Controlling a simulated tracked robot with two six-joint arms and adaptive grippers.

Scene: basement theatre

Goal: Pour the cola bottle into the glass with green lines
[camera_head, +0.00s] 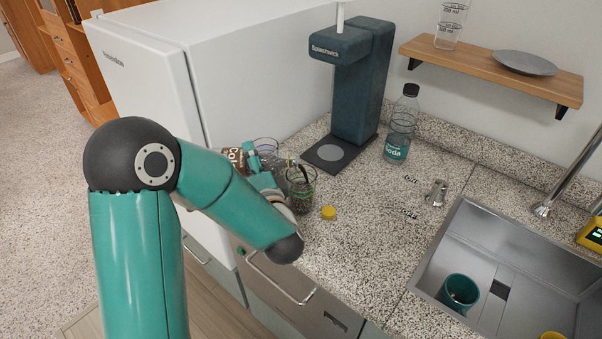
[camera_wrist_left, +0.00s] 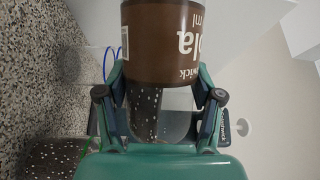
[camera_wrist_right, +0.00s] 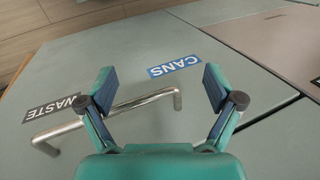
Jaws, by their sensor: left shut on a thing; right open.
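My left gripper (camera_wrist_left: 160,82) is shut on the cola bottle (camera_wrist_left: 165,40), which has a brown label and dark liquid inside. In the head view the bottle (camera_head: 233,160) looks tilted, partly behind my left gripper (camera_head: 260,168); its mouth is hidden. A glass (camera_head: 301,188) with dark contents stands beside the gripper on the counter. A bit of green line shows on a glass at the lower left of the left wrist view (camera_wrist_left: 86,146), mostly cut off by my gripper. My right gripper (camera_wrist_right: 158,82) is open and empty before a cabinet front.
A glass with blue lines (camera_wrist_left: 100,66) stands close by. A yellow cap (camera_head: 328,212) lies on the counter. A soda bottle (camera_head: 398,138) and a dark drink machine (camera_head: 358,85) stand behind. The sink (camera_head: 450,235) holds a teal cup (camera_head: 459,293). The counter's front middle is clear.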

